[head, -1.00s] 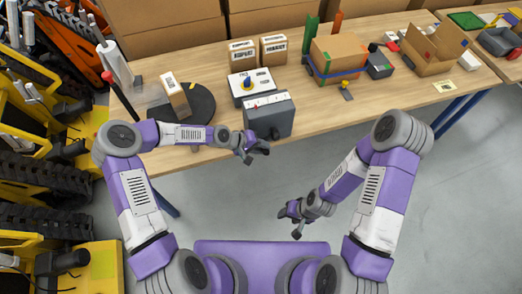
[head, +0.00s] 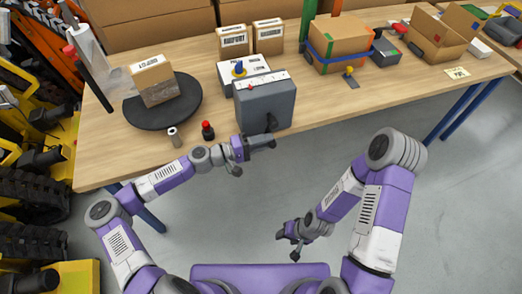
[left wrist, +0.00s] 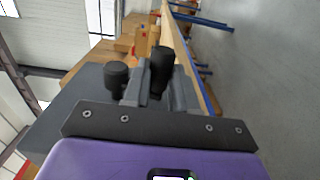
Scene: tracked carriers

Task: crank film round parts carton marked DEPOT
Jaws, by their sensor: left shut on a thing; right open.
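A brown carton (head: 158,86) with a white label stands on the dark round turntable (head: 192,108) at the table's left; I cannot read its label. A roll of clear film (head: 85,48) stands upright behind it to the left. A grey box with a crank (head: 263,103) is at the front edge of the table. My left gripper (head: 268,142) is at the front of this box, shut on the black crank handle (left wrist: 162,68). The jaws partly hide the handle. My right gripper (head: 288,241) is open and empty, off the table over the floor.
Two labelled cartons (head: 233,41) stand at the back. A white panel with a blue knob (head: 240,68) lies behind the grey box. A red-topped object (head: 207,130) and a small metal cylinder (head: 174,137) stand near the front edge. A strapped carton (head: 337,42) is further right.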

